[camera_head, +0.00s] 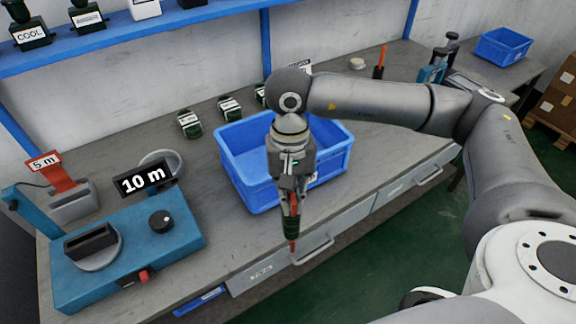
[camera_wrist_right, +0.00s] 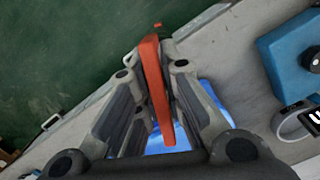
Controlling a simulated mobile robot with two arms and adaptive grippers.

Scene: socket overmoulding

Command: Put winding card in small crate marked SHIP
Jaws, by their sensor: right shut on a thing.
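My right gripper (camera_head: 291,228) is shut on a thin orange-red piece, which looks like the winding card seen edge-on (camera_wrist_right: 157,88). In the head view only a narrow red strip of it (camera_head: 293,246) shows at the fingertips. The gripper points down at the front edge of the blue crate (camera_head: 250,190), over the bench edge. The crate's visible interior looks empty, but my arm hides part of it. I can read no SHIP mark on it; a white sign behind it (camera_head: 304,67) is mostly hidden by my arm. My left gripper is not in view.
Several dark green items (camera_head: 189,124) line the back. A smaller blue crate (camera_head: 503,47) is at the far right. Drawer handles (camera_head: 314,250) project below the bench.

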